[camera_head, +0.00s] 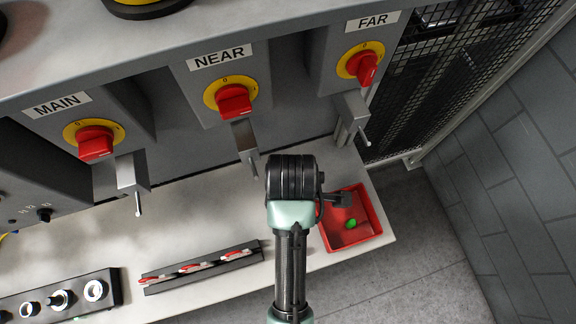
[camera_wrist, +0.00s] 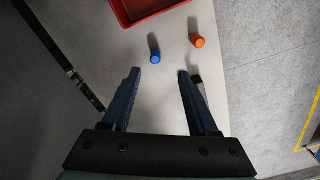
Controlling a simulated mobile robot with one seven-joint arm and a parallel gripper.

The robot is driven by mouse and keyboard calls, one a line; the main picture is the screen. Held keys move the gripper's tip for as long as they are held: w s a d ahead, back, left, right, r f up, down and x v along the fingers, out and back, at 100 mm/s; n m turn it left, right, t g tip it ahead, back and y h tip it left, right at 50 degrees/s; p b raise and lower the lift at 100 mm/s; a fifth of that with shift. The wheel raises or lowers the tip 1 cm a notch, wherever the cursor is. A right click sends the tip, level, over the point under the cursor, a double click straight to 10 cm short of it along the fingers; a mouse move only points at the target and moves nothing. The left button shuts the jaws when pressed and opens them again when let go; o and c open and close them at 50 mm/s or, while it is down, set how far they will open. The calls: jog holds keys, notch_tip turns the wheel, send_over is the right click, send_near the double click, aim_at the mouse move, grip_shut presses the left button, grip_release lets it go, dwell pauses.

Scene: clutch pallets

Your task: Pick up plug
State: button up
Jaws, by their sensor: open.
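In the wrist view a small blue plug (camera_wrist: 155,57) and an orange plug (camera_wrist: 199,43) stand on the pale bench top, apart from each other. My gripper (camera_wrist: 159,74) is open and empty, its two dark fingers pointing toward them. The blue plug shows just beyond the fingertips, closer to the left finger; the orange plug lies farther off to the right. A small black object (camera_wrist: 196,79) shows beside the right fingertip. In the head view a green piece (camera_head: 351,224) lies in a red tray (camera_head: 378,212); my arm covers part of the bench, and the blue and orange plugs do not show.
The red tray's edge (camera_wrist: 125,20) is at the top of the wrist view. Switches marked MAIN (camera_head: 95,141), NEAR (camera_head: 234,101) and FAR (camera_head: 365,66) line the panel. A rack of red-and-white items (camera_head: 200,266) and a black socket strip (camera_head: 60,297) lie on the bench.

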jog(key=f, duration=0.5)
jog(key=shift+w+p, duration=0.2)
jog(key=shift+p, duration=0.1)
jog(key=shift+s+f, duration=0.1)
jog(key=shift+f, duration=0.4)
jog(key=f, duration=0.2)
jog(key=f+p, duration=0.1)
jog(key=shift+w+a+f, duration=0.1)
jog(key=shift+w+a, duration=0.1)
jog(key=shift+w, duration=0.1)
jog(key=shift+f, duration=0.55)
grip_shut()
